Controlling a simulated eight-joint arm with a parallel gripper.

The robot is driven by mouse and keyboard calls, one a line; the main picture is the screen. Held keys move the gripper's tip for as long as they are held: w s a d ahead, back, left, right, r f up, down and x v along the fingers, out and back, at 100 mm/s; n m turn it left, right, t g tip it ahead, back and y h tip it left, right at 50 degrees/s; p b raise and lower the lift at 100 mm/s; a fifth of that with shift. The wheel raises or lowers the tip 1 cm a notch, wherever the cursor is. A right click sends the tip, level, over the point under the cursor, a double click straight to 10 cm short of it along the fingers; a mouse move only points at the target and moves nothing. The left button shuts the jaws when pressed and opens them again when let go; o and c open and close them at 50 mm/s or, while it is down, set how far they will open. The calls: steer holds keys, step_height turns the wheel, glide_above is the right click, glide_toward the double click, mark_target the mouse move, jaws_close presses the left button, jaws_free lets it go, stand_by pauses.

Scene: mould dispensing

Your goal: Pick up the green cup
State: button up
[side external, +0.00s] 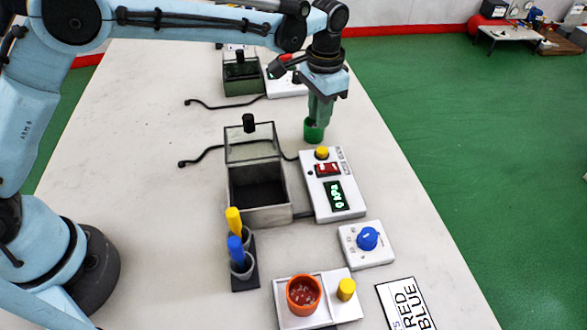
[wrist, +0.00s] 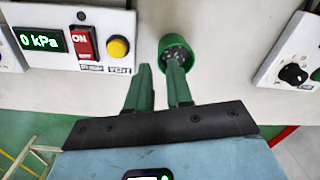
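The green cup (side external: 314,132) stands upright on the table behind the white pressure panel, directly below my gripper (side external: 319,117) in the side view. In the wrist view the cup (wrist: 165,44) shows its round rim and dark speckled contents. My gripper's two green fingers (wrist: 160,67) are apart. The right finger overlaps the near part of the cup, and the left finger is to the left of the cup with a gap. The fingers are not closed around the cup. Whether the right finger touches it or only passes in front, I cannot tell.
The pressure panel (side external: 336,205) reads 0 kPa, with a red switch and yellow button. A lidded grey chamber (side external: 262,215) stands left of it. An orange cup (side external: 303,293) sits on a white plate in front. A second chamber (side external: 242,87) is behind. The table right of the cup is clear.

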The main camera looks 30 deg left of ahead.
mark_target(318, 141)
steer(key=shift+w+f, duration=0.15)
steer(key=shift+f, duration=1.25)
steer(key=shift+w+f, duration=0.1)
steer(key=shift+f, duration=1.3)
jaws_close()
